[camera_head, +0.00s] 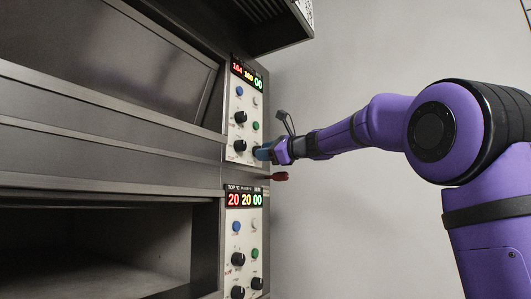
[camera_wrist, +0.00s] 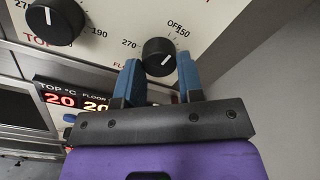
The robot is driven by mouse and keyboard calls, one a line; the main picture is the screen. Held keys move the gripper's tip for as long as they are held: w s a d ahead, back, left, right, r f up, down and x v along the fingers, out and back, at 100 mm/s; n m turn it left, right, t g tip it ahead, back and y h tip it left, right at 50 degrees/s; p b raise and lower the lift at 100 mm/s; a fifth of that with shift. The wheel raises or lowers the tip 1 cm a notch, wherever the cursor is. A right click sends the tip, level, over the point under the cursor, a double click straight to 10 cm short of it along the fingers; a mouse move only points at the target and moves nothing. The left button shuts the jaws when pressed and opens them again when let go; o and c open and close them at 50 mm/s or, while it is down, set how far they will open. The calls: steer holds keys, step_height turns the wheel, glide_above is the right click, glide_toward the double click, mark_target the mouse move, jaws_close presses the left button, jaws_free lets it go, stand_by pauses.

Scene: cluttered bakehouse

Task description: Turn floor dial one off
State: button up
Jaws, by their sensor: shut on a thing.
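The floor dial of the upper oven (camera_wrist: 157,46) is a round black knob with a white pointer mark, on the pale panel with OFF, 150 and 270 printed around it. Its white mark slants toward the upper right in the wrist view; the exact setting is unclear. My gripper (camera_wrist: 158,61) has its blue fingers on either side of this dial, shut on it. In the head view my gripper (camera_head: 262,153) is at the lower right of the upper control panel (camera_head: 231,127) and hides the dial.
The top dial (camera_wrist: 55,21) is beside the floor dial. The lower oven's panel (camera_head: 246,225) has a display reading 20 20 00 and its own black dials. A red knob-like part (camera_head: 279,176) sticks out just below my gripper. The wall to the right is clear.

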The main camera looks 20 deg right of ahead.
steer(key=shift+n, duration=0.6)
steer(key=o, duration=0.9)
steer(key=shift+s, duration=0.1)
steer(key=v, duration=1)
steer(key=shift+s+d, duration=0.2)
steer(key=shift+d, duration=0.05)
